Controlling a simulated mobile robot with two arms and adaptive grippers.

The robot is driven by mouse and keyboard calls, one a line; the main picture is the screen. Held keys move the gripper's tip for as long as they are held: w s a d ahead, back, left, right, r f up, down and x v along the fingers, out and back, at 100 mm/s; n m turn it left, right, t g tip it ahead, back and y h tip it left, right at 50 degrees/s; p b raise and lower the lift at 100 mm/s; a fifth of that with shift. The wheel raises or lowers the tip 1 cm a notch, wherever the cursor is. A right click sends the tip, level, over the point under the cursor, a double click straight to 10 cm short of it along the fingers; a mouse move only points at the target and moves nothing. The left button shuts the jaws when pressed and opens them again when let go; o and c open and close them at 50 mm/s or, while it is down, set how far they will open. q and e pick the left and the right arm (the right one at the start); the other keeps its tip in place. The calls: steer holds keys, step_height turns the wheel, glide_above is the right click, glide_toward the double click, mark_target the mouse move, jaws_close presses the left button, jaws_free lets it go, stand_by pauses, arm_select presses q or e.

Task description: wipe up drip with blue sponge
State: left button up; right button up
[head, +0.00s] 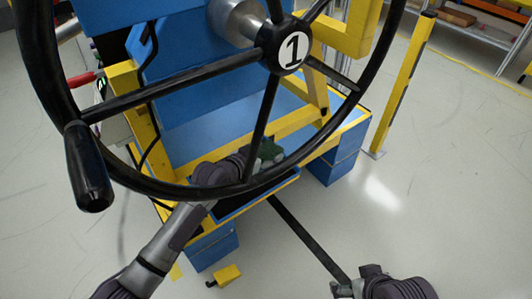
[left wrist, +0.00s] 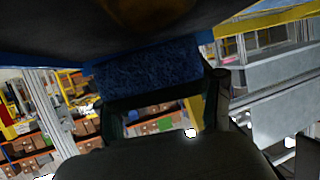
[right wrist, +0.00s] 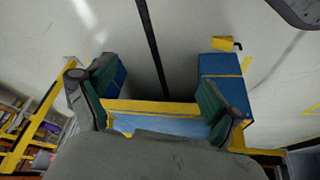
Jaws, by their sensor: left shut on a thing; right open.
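The blue sponge (left wrist: 150,82) shows in the left wrist view between the fingers of my left gripper (left wrist: 163,103), which is shut on it. The sponge is just under a dark surface with a blue edge; I cannot tell if they touch. A brownish patch (left wrist: 145,10), perhaps the drip, shows on that dark surface at the top. In the head view my left gripper (head: 264,158) is behind the wheel's lower rim, over the blue and yellow stand, and the sponge cannot be made out. My right gripper (right wrist: 158,95) is open and empty, low at the right in the head view (head: 368,284).
A large black steering wheel (head: 160,88) with a hub marked 1 stands in front of the left arm. The blue and yellow stand (head: 285,125) fills the middle. A yellow post (head: 402,85) is at right. Grey floor (head: 450,180) is clear there.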

arm_select(q)
steer(key=shift+f, duration=0.15)
arm_select(e)
steer(key=shift+w, duration=0.3)
